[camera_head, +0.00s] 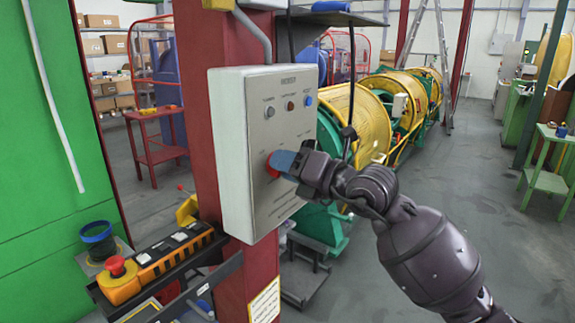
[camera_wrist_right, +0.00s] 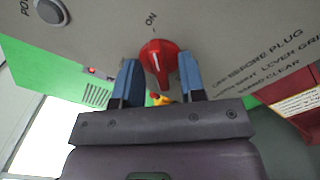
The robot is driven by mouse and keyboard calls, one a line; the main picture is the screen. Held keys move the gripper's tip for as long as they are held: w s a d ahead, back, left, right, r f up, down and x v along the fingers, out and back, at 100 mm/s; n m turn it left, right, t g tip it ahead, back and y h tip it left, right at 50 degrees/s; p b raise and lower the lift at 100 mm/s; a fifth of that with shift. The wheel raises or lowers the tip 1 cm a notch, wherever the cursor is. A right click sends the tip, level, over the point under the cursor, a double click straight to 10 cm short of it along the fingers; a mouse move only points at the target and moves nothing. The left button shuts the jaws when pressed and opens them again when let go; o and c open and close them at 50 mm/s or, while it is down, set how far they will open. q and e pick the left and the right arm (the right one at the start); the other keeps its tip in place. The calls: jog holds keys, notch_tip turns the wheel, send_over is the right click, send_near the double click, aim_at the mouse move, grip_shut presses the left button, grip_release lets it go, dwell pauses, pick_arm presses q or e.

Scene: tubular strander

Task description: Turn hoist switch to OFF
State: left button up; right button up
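The grey hoist control box (camera_head: 262,140) is fixed to a red column. Its red rotary switch (camera_head: 272,166) is low on the front panel, partly hidden by my fingers. In the right wrist view the red switch (camera_wrist_right: 158,58) has "ON" printed beside it; its grip ridge points toward my gripper's palm, slightly to the right. My right gripper (camera_head: 284,161) is at the switch, with its blue fingers on either side of the knob in the wrist view (camera_wrist_right: 160,78). The fingers look apart, and I cannot tell whether they touch it. My left gripper is not in view.
Small buttons and lamps (camera_head: 290,105) sit higher on the panel. An orange-black pendant with a red emergency button (camera_head: 117,266) lies on a shelf at lower left. A cable (camera_head: 350,100) hangs right of the box. Yellow-green strander machinery (camera_head: 365,115) stands behind; grey floor is open at right.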

grip_shut()
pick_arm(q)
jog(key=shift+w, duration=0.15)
pick_arm(e)
jog(key=shift+n, duration=0.3)
pick_arm(q)
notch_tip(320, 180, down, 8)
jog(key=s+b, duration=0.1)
jog(key=b, duration=0.5)
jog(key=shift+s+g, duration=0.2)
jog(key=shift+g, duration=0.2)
pick_arm(e)
jog(key=shift+f+n, duration=0.1)
jog(key=shift+n, duration=8.5)
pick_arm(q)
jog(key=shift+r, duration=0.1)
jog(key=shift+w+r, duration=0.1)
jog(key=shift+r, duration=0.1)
